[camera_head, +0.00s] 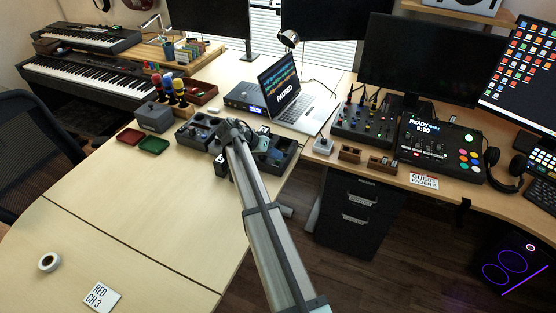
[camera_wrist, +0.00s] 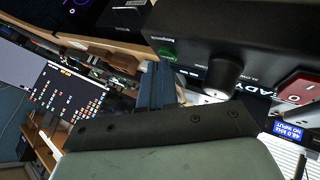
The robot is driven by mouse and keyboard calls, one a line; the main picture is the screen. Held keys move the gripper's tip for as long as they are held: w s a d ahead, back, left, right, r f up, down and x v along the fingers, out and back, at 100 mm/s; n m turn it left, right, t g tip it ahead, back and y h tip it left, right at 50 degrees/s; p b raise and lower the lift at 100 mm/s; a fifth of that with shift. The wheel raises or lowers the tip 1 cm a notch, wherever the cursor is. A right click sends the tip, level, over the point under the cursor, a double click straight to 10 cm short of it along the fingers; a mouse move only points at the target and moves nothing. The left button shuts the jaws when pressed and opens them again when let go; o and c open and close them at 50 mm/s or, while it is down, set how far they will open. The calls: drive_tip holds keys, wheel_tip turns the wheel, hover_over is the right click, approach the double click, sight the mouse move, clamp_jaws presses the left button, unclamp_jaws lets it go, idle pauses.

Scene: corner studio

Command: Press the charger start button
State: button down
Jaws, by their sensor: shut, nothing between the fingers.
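A black charger dock (camera_head: 285,163) with several bays stands near the right edge of the pale table, and my arm crosses in front of its middle. In the wrist view a black box (camera_wrist: 250,28), which looks like this charger, fills the upper right. On its face are a green button (camera_wrist: 168,50), a black knob (camera_wrist: 224,74) and a red switch (camera_wrist: 298,88). My gripper (camera_head: 232,130) is shut and empty at the dock. In the wrist view its fingers (camera_wrist: 164,68) end close below the green button; I cannot tell whether they touch it. The head view hides the button.
A grey box (camera_head: 154,117), a red tray (camera_head: 130,136) and a green tray (camera_head: 154,145) stand left of the dock. A laptop (camera_head: 290,102) is behind it. A mixer (camera_head: 363,125) stands on the right desk. The near table is mostly clear, with a tape roll (camera_head: 48,262) and a card (camera_head: 102,296).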

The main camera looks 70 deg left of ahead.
sight(276, 161)
drive_tip(key=shift+r, duration=0.1)
idle(0.6)
drive_tip(key=shift+r, duration=0.35)
drive_tip(key=shift+r, duration=0.1)
drive_tip(key=shift+r, duration=2.9)
drive_tip(key=shift+w, duration=0.1)
